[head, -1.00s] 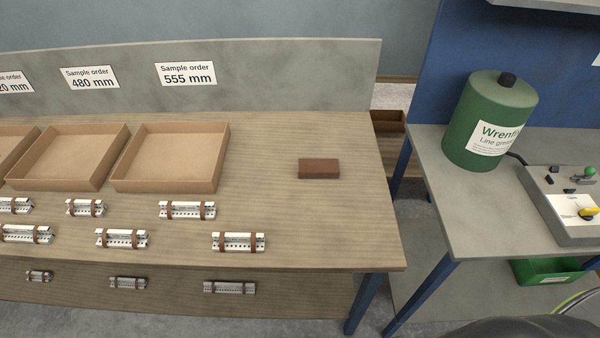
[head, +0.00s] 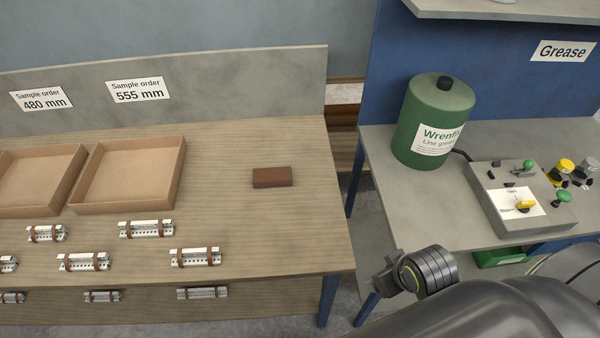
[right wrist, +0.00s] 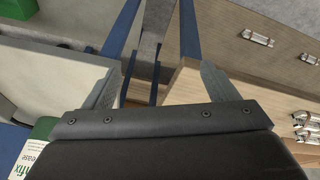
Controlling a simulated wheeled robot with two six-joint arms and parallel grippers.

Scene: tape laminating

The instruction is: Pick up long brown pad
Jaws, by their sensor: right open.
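The brown pad (head: 272,177) is a small dark brown block. It lies flat on the right part of the wooden table (head: 300,225) in the head view, clear of other things. My right gripper (right wrist: 160,80) shows in the right wrist view with its two fingers wide apart and nothing between them. Below it are the gap between the two benches and blue table legs. In the head view my right arm reaches in from the lower right, well apart from the pad. The pad does not show in the right wrist view. My left gripper is in neither view.
Cardboard trays (head: 181,165) stand on the table left of the pad. Several silver rails with brown bands (head: 195,257) lie along the front. A grey bench (head: 380,150) on the right holds a green grease canister (head: 424,100) and a control box (head: 520,225).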

